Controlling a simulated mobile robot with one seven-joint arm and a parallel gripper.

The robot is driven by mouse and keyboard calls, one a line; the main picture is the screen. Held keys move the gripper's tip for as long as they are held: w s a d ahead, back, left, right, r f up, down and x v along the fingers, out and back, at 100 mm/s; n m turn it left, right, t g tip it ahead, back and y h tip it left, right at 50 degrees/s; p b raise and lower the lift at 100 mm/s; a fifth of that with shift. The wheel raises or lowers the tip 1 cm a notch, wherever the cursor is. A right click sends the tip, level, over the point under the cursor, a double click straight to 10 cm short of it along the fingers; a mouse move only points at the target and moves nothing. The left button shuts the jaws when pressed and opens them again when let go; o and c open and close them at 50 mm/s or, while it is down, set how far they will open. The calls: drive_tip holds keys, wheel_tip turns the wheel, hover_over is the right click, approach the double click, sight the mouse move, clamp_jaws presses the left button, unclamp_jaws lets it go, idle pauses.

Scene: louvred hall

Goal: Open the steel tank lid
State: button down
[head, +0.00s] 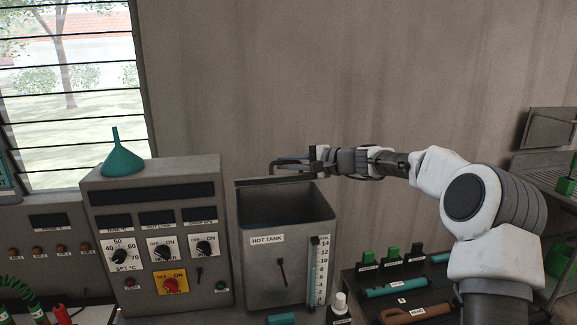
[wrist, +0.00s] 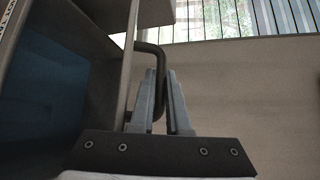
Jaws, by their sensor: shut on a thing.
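The grey steel tank (head: 262,270), labelled HOT TANK, stands in the middle of the head view with its mouth uncovered. Its lid (head: 250,183) is raised at the back edge of the mouth and shows as a narrow strip; its exact angle is hard to tell. My gripper (head: 283,163) is above the back of the tank, reaching in from the right. In the wrist view my gripper (wrist: 162,75) is shut on the dark bent bar of the lid handle (wrist: 159,52). The lid (wrist: 129,62) is just left of the fingers. Blue shows inside the tank (wrist: 45,85).
A control panel (head: 140,215) with knobs stands left of the tank, with a teal funnel (head: 122,158) on top. A level scale (head: 318,270) is on the tank's front. A black rack (head: 362,309) with tools lies to the right. The wall is close behind.

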drive_tip(key=r+p, duration=0.1)
drive_tip(key=w+r+p, duration=0.2)
drive_tip(key=shift+w+a+g, duration=0.15)
drive_tip(key=shift+a+g, duration=0.15)
drive_tip(key=shift+w+a+r+m+g+h+p, duration=0.15)
drive_tip(key=shift+w+r+m+g+h+p, duration=0.2)
drive_tip(key=shift+w+r+p, duration=0.3)
drive_tip(key=shift+w+a+r+m+g+h+p, duration=0.1)
drive_tip(key=shift+w+r+m+g+h+p, duration=0.25)
drive_tip(key=shift+w+p, duration=0.5)
drive_tip(key=shift+w+r, duration=0.15)
drive_tip(key=c, duration=1.2)
unclamp_jaws()
drive_tip(key=shift+o, duration=0.2)
drive_tip(key=b+v, duration=0.3)
drive_tip(key=v, duration=1.4)
drive_tip(key=shift+d+b, duration=0.2)
drive_tip(key=shift+b, duration=0.2)
drive_tip(key=shift+c, duration=0.2)
